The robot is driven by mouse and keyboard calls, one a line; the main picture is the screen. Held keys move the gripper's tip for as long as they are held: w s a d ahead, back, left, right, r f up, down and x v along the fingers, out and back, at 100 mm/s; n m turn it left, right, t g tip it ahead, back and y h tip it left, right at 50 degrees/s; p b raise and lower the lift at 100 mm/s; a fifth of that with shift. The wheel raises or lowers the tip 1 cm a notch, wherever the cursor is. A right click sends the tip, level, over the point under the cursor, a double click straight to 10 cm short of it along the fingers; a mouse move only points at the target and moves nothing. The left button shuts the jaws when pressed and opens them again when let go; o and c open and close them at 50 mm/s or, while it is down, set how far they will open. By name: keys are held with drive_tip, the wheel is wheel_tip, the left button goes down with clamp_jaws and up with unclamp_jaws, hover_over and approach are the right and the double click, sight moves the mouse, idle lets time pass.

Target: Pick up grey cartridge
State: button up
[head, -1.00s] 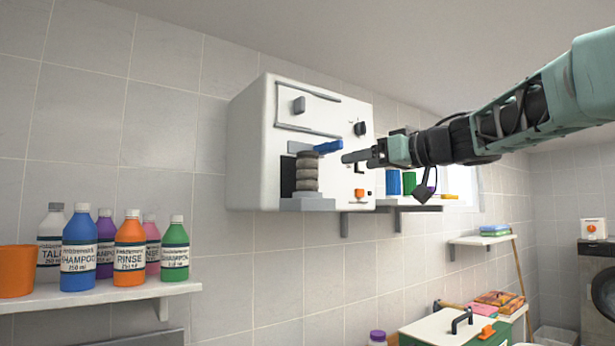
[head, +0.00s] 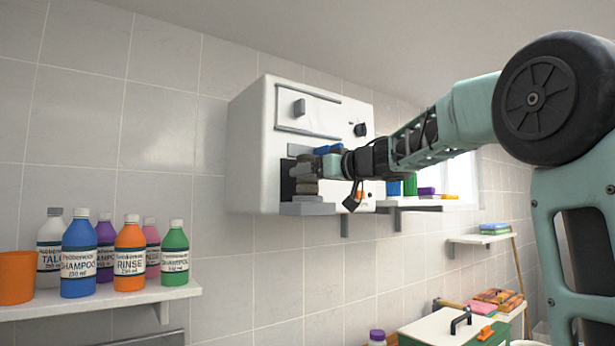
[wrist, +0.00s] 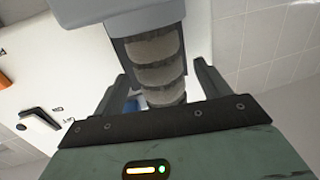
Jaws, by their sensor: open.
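The grey cartridge (head: 307,186) is a ribbed, ringed column standing upright in the dark recess of a white wall machine (head: 250,150). In the head view my gripper (head: 312,168) is at the recess and hides the cartridge's upper part. In the wrist view the cartridge (wrist: 160,72) shows between the two fingers of my open gripper (wrist: 162,76), one on each side. I cannot tell whether either finger touches it. A blue lever (head: 326,149) sits just above my gripper, partly hidden.
A grey ledge (head: 307,208) juts out under the cartridge. Dark knobs (head: 361,130) stick out of the machine's front. A shelf with several bottles (head: 130,247) is at lower left. A green box (head: 450,328) is below right. The wall between is clear.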

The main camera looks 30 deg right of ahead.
drive_tip(key=shift+x, duration=1.05)
drive_tip(key=c, duration=1.1)
drive_tip(key=shift+r, duration=0.1)
